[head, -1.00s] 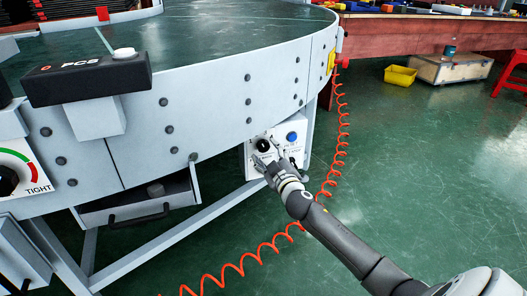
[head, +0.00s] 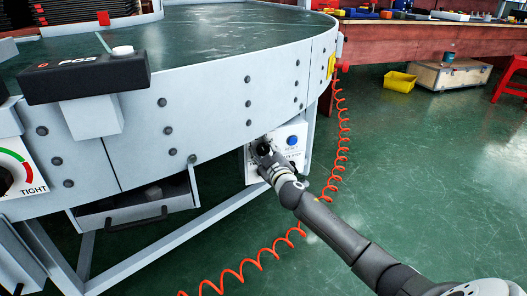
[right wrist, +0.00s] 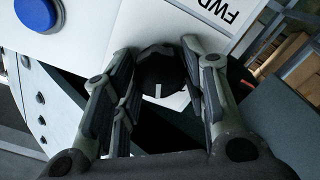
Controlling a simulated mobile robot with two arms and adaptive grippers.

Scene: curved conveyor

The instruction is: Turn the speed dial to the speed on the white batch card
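The black dial (head: 264,147) sits on a white control panel (head: 251,172) under the conveyor's curved side. In the right wrist view the dial (right wrist: 161,70) is a round black knob with a white pointer mark. My right gripper (head: 262,155) is at the dial; in the right wrist view its fingers (right wrist: 160,75) lie on both sides of the knob, close against it. The gripper hides much of the dial's scale. A blue button (head: 292,140) is beside the dial. I cannot make out a white batch card. My left gripper is out of view.
The conveyor (head: 215,95) curves above the panel. A TIGHT gauge (head: 18,175) and a black PCS unit (head: 85,77) are at the left. An open drawer (head: 140,205) hangs below. A coiled orange hose (head: 325,190) runs beside my arm.

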